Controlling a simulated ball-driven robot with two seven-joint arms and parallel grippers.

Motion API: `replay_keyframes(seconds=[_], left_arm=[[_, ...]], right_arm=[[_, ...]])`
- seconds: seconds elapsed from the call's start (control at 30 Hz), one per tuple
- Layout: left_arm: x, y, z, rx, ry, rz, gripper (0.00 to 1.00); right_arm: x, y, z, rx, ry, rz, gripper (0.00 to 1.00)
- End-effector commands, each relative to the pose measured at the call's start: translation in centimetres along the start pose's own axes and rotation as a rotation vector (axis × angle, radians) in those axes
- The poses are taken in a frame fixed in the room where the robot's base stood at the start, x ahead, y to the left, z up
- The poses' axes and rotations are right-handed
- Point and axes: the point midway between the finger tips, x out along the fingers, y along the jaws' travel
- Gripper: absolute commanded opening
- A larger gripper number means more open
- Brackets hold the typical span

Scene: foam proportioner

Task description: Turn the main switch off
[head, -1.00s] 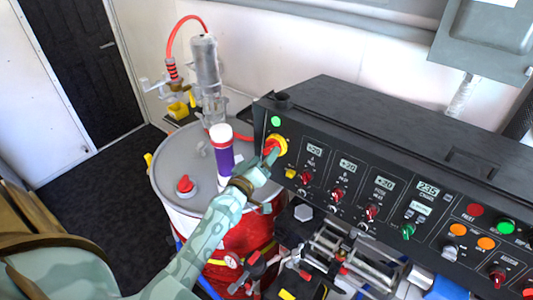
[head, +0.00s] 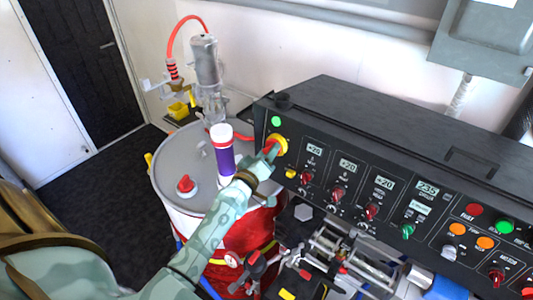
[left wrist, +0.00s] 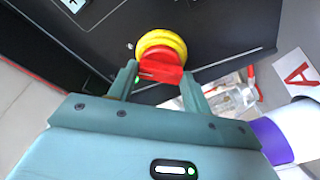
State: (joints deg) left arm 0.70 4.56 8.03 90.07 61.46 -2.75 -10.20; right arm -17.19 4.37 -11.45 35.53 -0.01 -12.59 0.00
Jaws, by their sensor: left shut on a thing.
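The main switch (head: 281,143) is a red handle on a round yellow base at the left end of the black control panel (head: 330,113). In the left wrist view the red handle of the main switch (left wrist: 160,72) lies crosswise, with the yellow ring behind it. My left gripper (head: 268,158) is at the switch. In the left wrist view my left gripper (left wrist: 158,84) has its fingers on either side of the red handle, shut on it. The fingers and hand hide part of the switch in the head view. My right gripper is not in view.
A grey-lidded drum (head: 173,160) stands left of the panel with a white and purple bottle (head: 222,155) and a red cap (head: 186,185) on it. Knobs and displays line the panel to the right. Metal fittings (head: 340,250) sit below it.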

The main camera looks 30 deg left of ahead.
Motion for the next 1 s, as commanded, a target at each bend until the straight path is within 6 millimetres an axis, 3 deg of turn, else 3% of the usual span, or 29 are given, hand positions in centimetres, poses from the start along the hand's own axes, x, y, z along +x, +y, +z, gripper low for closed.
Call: replay_keyframes(seconds=[0.27,1.0], left_arm=[[0.0,0.4,-0.3,-0.138,-0.002,-0.039,0.26],[0.1,0.8,-0.5,-0.808,0.0,-0.213,0.26]], right_arm=[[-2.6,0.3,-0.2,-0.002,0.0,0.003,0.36],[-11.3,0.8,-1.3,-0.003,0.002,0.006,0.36]])
